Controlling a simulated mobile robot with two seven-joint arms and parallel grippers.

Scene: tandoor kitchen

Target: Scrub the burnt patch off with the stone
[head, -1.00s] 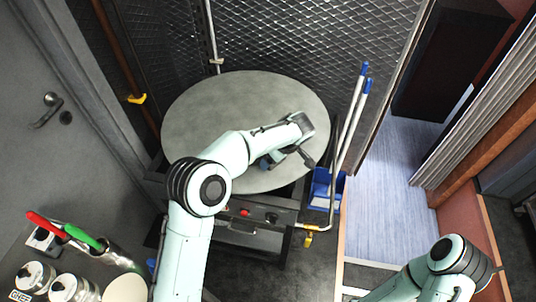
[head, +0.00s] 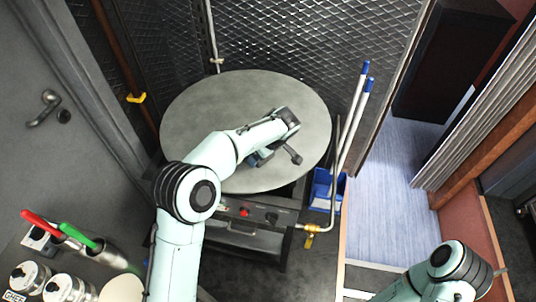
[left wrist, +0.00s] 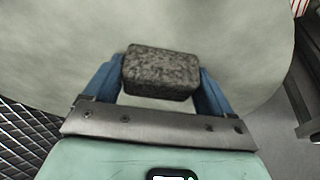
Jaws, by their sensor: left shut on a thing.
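The stone (left wrist: 160,72) is a dark grey, speckled block in the left wrist view. My left gripper (left wrist: 160,80) is shut on it, with a blue finger at each side. In the head view my left gripper (head: 262,160) is over the round grey griddle plate (head: 200,110), right of its middle, and the stone is hidden under my arm. The plate also shows in the left wrist view (left wrist: 60,40). I cannot tell whether the stone touches the plate. No burnt patch is clearly visible; my arm covers part of the plate. My right gripper is out of view.
A blue caddy (head: 322,190) with two white blue-tipped handles (head: 352,125) stands right of the plate. A gas pipe with a yellow valve (head: 310,240) runs at the front right. Canisters (head: 65,288) and red and green-handled tools (head: 75,236) stand at the lower left.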

